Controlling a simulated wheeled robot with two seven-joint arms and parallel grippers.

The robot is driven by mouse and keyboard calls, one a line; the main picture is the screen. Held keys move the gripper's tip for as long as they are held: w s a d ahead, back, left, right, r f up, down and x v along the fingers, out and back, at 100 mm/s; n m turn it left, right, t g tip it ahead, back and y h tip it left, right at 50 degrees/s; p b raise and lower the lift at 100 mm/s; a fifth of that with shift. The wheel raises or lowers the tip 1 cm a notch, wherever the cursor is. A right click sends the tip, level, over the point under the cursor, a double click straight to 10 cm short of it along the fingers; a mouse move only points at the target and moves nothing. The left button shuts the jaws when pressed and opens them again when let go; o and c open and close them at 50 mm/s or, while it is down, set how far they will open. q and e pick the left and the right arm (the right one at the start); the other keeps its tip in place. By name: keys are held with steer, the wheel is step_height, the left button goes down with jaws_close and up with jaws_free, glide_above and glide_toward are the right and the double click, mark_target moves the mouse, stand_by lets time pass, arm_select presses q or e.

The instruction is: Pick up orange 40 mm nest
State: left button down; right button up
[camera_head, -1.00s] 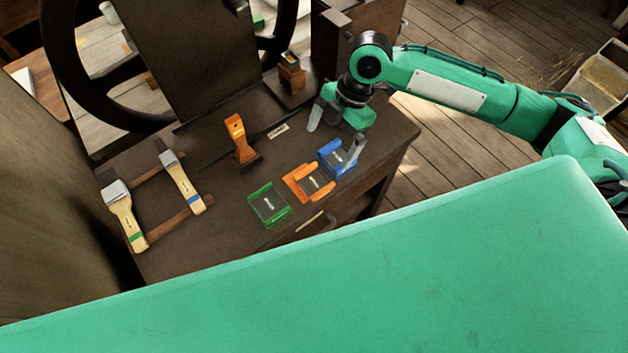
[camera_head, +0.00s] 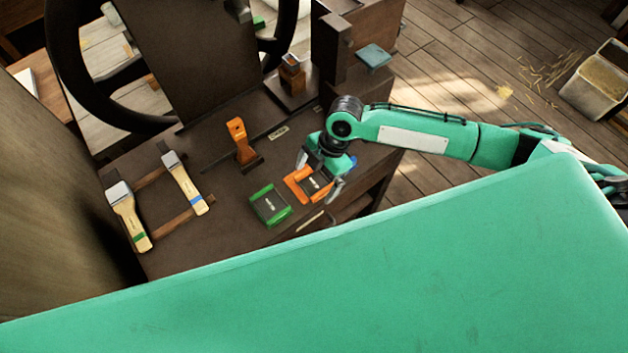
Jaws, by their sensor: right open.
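The orange nest (camera_head: 299,187), a shallow tray with raised orange ends and a dark middle with a label, lies on the dark bench. My right gripper (camera_head: 320,178) is open above it, its two fingers on either side of the orange nest in the picture. I cannot tell whether they touch it. The green nest (camera_head: 270,206) lies just left of the orange one. The blue nest (camera_head: 353,163) is almost wholly hidden behind my right gripper. My left gripper is not in view.
An orange upright piece (camera_head: 240,141) stands behind the nests. The dark press and its handwheel (camera_head: 58,70) rise at the back. A large green surface fills the foreground.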

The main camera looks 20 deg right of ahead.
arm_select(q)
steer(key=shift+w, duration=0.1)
arm_select(e)
steer(key=c, duration=1.5)
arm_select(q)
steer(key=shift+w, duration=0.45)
arm_select(e)
steer(key=shift+r, duration=0.1)
